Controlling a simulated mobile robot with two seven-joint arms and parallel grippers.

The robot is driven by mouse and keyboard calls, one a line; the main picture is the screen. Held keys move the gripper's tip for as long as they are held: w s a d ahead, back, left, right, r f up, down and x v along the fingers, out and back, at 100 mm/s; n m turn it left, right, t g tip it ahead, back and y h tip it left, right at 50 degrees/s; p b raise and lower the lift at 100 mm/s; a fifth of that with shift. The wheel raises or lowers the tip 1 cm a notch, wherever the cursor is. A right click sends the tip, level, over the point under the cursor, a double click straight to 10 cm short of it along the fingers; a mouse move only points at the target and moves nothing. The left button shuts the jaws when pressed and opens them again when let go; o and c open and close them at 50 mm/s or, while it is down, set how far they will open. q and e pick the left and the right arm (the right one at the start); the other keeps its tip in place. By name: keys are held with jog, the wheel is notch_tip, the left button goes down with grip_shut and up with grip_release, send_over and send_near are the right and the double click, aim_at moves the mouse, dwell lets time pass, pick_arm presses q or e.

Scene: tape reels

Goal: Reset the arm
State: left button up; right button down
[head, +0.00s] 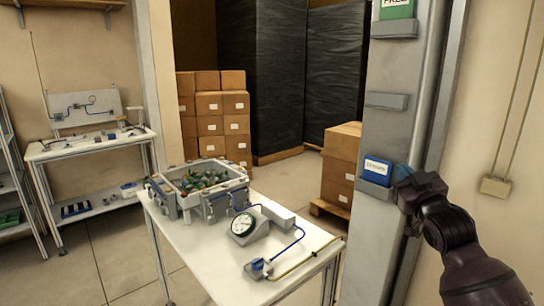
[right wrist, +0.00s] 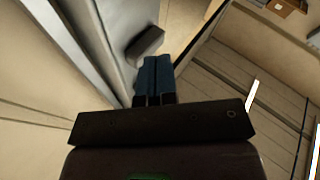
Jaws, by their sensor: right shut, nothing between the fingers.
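My right arm comes in from the lower right in the head view. Its gripper (head: 404,172) is up against or just beside the grey column, to the right of a blue box with a white label. In the right wrist view the blue fingers of the right gripper (right wrist: 157,68) are together, with nothing between them. I cannot tell whether the fingers touch the column. My left arm and gripper are not in view.
The grey column (head: 383,120) carries the blue box (head: 376,169) in a holder, an empty grey holder (head: 387,101) and a green box (head: 396,9). A white table (head: 190,238) bears a crate (head: 163,197) and a gauge (head: 243,225). Stacked cartons (head: 340,150) stand behind.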

jog(key=s+a+f+g, duration=0.1)
jog(key=s+f, duration=0.2)
jog(key=f, duration=0.4)
jog(key=s+f+g, duration=0.1)
jog(key=s+f, duration=0.2)
jog(key=f, duration=0.5)
jog(key=s+a+f+m+g+h, duration=0.1)
jog(key=s+f+g, duration=0.6)
jog(key=s+f, duration=2.1)
jog(key=m+h, duration=0.1)
jog(key=m, duration=0.1)
jog(key=shift+s+a+f+m+h, duration=0.15)
jog(key=shift+s+f+m+h, duration=0.15)
jog(key=shift+f+h, duration=0.1)
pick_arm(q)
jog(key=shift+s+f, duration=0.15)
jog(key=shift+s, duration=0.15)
